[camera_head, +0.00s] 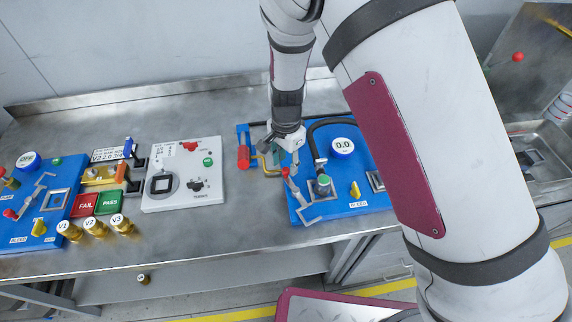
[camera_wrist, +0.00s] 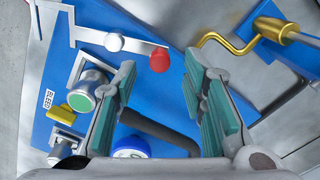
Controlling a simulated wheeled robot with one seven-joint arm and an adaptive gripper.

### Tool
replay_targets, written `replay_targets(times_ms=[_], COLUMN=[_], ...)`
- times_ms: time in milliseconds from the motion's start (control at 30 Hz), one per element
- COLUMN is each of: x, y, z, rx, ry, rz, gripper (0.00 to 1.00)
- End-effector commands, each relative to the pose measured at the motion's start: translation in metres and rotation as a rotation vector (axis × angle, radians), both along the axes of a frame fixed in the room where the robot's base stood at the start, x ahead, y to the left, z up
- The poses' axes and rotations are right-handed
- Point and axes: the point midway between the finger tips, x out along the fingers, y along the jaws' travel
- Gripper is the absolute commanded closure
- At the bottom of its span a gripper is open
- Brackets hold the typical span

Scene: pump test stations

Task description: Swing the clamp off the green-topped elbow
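The green-topped elbow (camera_head: 323,183) stands on the right blue board (camera_head: 350,207), a hose meeting it from behind. Its green cap (camera_wrist: 82,104) faces the wrist camera at the left. The clamp (camera_head: 298,196) is a pale bar with a red knob (camera_wrist: 159,60) and a round pivot (camera_wrist: 114,42). In the wrist view the bar passes beside the green cap, not over it; its far end leaves the picture. My gripper (camera_wrist: 162,88) is open and empty, the red knob showing between and beyond its fingers. In the head view my gripper (camera_head: 284,150) is above the board's left part, behind the knob.
A round gauge (camera_head: 343,146) reads 0.0 on the same board. A yellow crank (camera_wrist: 225,42) and red-handled part (camera_head: 243,155) are at its left. A white panel (camera_head: 184,174) and another blue board (camera_head: 38,210) stand farther left. Bare bench lies between panel and right board.

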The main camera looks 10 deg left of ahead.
Motion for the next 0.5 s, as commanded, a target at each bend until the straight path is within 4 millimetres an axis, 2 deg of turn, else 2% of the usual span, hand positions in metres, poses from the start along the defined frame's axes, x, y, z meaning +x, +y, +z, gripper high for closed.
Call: replay_targets(times_ms=[100, 300, 500], x=[0.001, 0.001, 0.0], y=[0.001, 0.001, 0.001], z=[0.026, 0.066, 0.09], rx=[0.004, 0.003, 0.002], ry=[-0.004, -0.004, -0.003], rz=[0.002, 0.001, 0.001], gripper=[0.61, 0.61, 0.61])
